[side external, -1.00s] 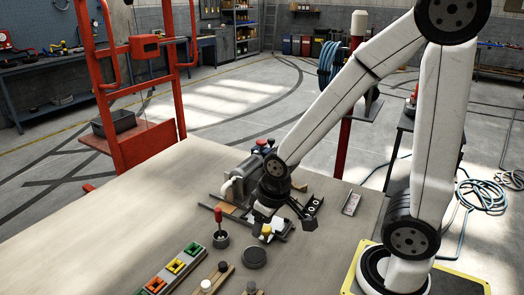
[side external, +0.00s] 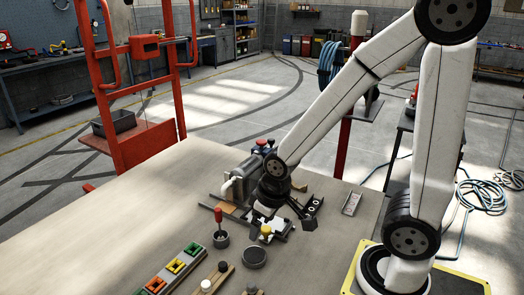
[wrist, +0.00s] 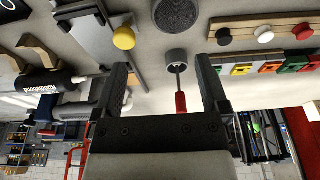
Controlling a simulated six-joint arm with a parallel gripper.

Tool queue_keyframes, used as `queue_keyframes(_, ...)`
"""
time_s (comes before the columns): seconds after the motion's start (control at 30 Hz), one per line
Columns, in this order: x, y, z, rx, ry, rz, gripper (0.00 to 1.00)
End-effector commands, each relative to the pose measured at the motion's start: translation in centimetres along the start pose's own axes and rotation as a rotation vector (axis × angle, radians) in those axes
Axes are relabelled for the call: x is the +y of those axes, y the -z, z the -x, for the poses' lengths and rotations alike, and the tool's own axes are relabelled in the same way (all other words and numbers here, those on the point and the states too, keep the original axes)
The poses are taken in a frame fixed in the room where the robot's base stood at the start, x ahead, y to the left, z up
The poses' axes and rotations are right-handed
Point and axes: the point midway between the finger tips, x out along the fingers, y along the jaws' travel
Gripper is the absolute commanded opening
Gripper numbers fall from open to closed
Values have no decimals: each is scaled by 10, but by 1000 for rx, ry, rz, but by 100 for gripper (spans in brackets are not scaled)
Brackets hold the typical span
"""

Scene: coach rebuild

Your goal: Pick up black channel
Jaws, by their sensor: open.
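My gripper (wrist: 163,88) is open, with its two dark fingers wide apart and nothing held between them. In the side external view it (side external: 282,220) hangs over the right part of the bench, close above the parts there. A black piece with pale round holes (side external: 314,205) lies on the bench just right of my gripper. It may be the black channel, but I cannot tell for sure. A similar black piece with a round hole (wrist: 10,6) is cut off at the top left of the wrist view.
A red-handled tool (side external: 218,216) stands in a small cup (side external: 221,239). Near it are a round dark disc (side external: 254,257), a yellow knob (side external: 266,230) and a grey motor-like unit (side external: 243,181). A strip of coloured blocks (side external: 174,266) lies in front. The bench's left side is clear.

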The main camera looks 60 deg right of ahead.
Motion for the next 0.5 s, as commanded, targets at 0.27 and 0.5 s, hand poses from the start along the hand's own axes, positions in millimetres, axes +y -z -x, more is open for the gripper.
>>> queue_keyframes(0.27,23,5,-2,-22,-18,-157,94)
queue_keyframes(0.5,77,10,-4,-70,-60,-522,94)
